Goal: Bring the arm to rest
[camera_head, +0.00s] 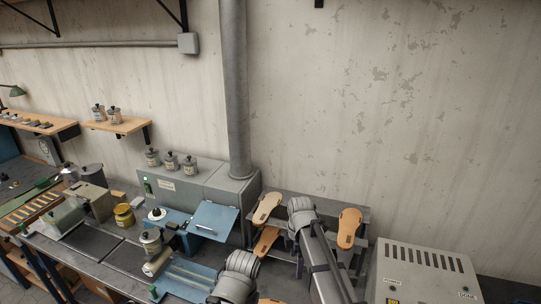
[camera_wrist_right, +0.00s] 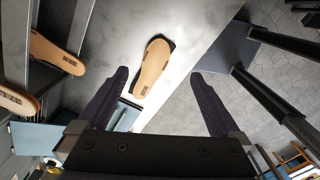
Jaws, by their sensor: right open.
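My right gripper (camera_wrist_right: 160,73) is open in the wrist view, its two dark fingers wide apart with nothing between them. A tan sandal sole (camera_wrist_right: 152,68) lies beyond the fingertips on the grey bench top (camera_wrist_right: 190,50), close to the bench edge. In the head view my grey arm links fill the lower middle, in front of the rack, and I cannot clearly make out the right fingers. My left gripper is not in view.
A grey rack (camera_head: 325,206) holds tan soles (camera_head: 349,228) behind my arm. A vented grey box (camera_head: 425,275) stands at right. A blue-lidded machine (camera_head: 213,220) and jars (camera_head: 171,160) are left. Open floor (camera_wrist_right: 200,120) lies past the bench edge.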

